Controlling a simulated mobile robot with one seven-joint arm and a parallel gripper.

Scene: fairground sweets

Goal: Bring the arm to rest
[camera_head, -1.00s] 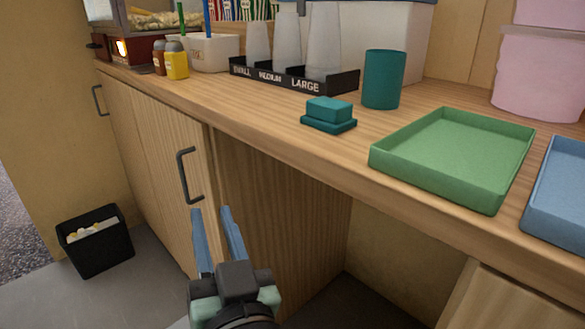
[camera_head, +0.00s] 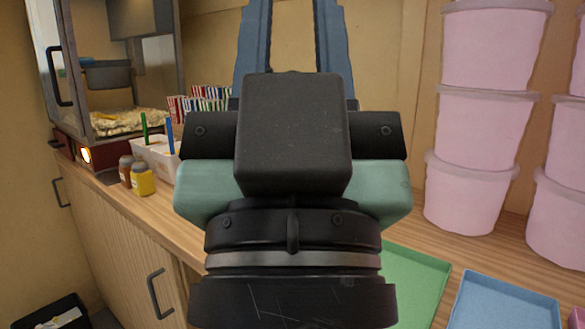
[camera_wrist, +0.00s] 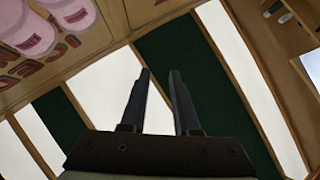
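My gripper (camera_head: 291,40) fills the middle of the head view, raised high and close to the camera, with its two blue-grey fingers pointing up. The fingers stand apart with a gap between them and nothing in it. In the wrist view my gripper (camera_wrist: 160,75) also shows its fingers parted and empty, against dark green and white panels. The fingertips are cut off at the top of the head view.
A counter carries a popcorn machine (camera_head: 115,90), a yellow bottle (camera_head: 142,180), a white bin (camera_head: 158,155), a green tray (camera_head: 420,280) and a blue tray (camera_head: 500,305). Stacked pink tubs (camera_head: 475,130) stand at right. A black waste bin (camera_head: 50,312) is lower left. My gripper hides the counter's middle.

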